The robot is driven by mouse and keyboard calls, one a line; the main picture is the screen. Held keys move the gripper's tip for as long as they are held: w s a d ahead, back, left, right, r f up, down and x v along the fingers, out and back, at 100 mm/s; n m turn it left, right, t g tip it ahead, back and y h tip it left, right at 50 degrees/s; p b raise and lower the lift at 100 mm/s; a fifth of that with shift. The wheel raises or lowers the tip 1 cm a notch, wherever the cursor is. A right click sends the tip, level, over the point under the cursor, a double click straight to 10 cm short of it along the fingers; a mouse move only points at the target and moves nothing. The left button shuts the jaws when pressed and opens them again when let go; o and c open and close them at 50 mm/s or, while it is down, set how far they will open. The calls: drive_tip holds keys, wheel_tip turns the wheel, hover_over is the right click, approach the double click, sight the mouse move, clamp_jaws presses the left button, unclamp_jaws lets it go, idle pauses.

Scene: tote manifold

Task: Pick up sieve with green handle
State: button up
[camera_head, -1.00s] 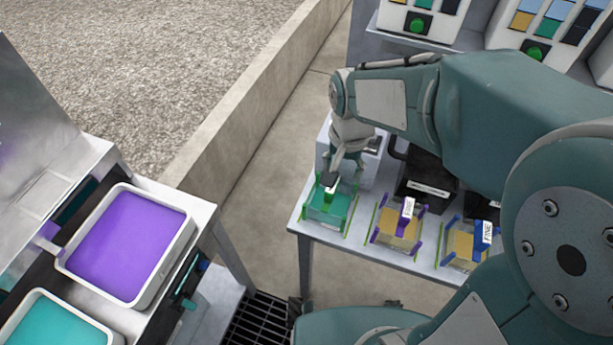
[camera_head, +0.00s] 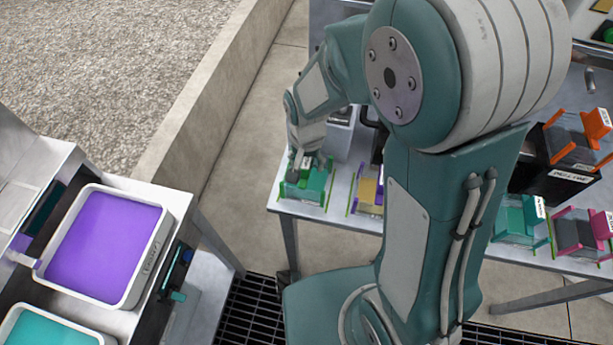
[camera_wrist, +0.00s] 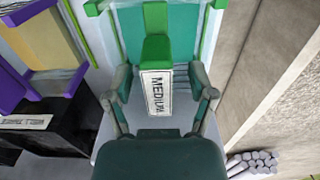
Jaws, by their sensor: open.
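A sieve with a green handle (camera_head: 317,186) and a teal body stands at the left end of the grey table. In the wrist view its green handle (camera_wrist: 155,48) bears a white label reading MEDIUM. My gripper (camera_wrist: 162,92) is open, with one finger on each side of the labelled handle and visible gaps between. In the head view my gripper (camera_head: 303,160) is at this sieve and partly hides it.
A sieve with purple parts (camera_head: 369,190) stands close to the right of the green-handled one. Orange (camera_head: 575,140) and pink (camera_head: 578,232) sieves are at the far right. A purple-filled tray (camera_head: 105,245) is on the left bench. My arm hides the table's middle.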

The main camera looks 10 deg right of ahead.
drive_tip(key=shift+f, duration=0.5)
drive_tip(key=shift+c, duration=0.3)
clamp_jaws()
drive_tip(key=shift+r, duration=0.1)
